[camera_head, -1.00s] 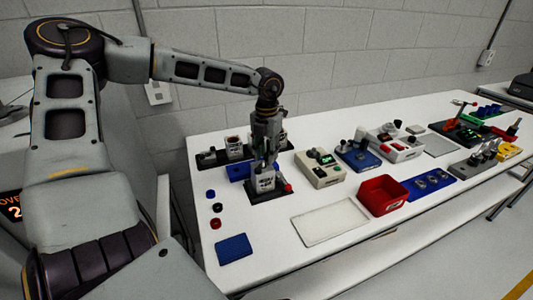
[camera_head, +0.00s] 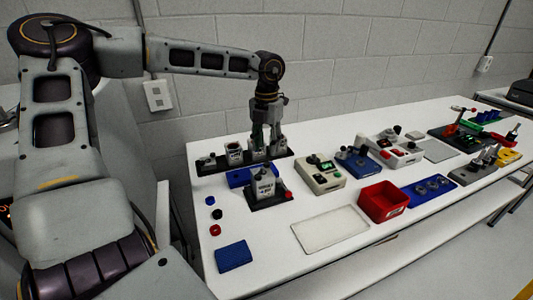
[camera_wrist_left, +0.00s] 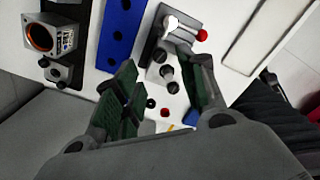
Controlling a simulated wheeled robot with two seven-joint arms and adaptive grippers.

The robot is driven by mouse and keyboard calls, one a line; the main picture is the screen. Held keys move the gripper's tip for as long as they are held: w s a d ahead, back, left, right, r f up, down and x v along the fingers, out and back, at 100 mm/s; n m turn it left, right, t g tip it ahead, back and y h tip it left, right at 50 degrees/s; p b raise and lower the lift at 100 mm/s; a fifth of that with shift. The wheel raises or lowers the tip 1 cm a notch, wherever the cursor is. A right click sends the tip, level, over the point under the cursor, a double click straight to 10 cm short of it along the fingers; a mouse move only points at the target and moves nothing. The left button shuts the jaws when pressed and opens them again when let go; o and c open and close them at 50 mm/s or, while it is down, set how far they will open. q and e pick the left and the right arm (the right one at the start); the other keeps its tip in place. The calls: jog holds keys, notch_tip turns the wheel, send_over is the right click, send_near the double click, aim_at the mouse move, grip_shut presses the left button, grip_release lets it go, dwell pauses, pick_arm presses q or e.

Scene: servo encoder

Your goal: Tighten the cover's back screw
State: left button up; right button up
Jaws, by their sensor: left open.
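The servo unit (camera_head: 264,186) stands upright in a black fixture (camera_head: 270,203) with a red knob (camera_head: 289,195). In the left wrist view the fixture (camera_wrist_left: 152,50) shows a pale lever, the red knob (camera_wrist_left: 202,35) and dark round screw-like parts (camera_wrist_left: 167,72). I cannot tell which one is the cover's back screw. My left gripper (camera_head: 266,143) is raised behind the servo unit, over the black rack, apart from the fixture. In the left wrist view its fingers (camera_wrist_left: 158,62) are spread with nothing between them. My right gripper is not in view.
A black rack (camera_head: 212,170) with several grey parts stands at the back. A blue block (camera_head: 238,178) lies before it. A red bin (camera_head: 382,200), a beige device (camera_head: 320,172) and a white tray (camera_head: 330,228) are to the right. Small rings and a blue pad (camera_head: 233,256) lie front left.

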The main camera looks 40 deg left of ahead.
aim_at(266, 163)
pick_arm(q)
jog(key=shift+r, duration=3)
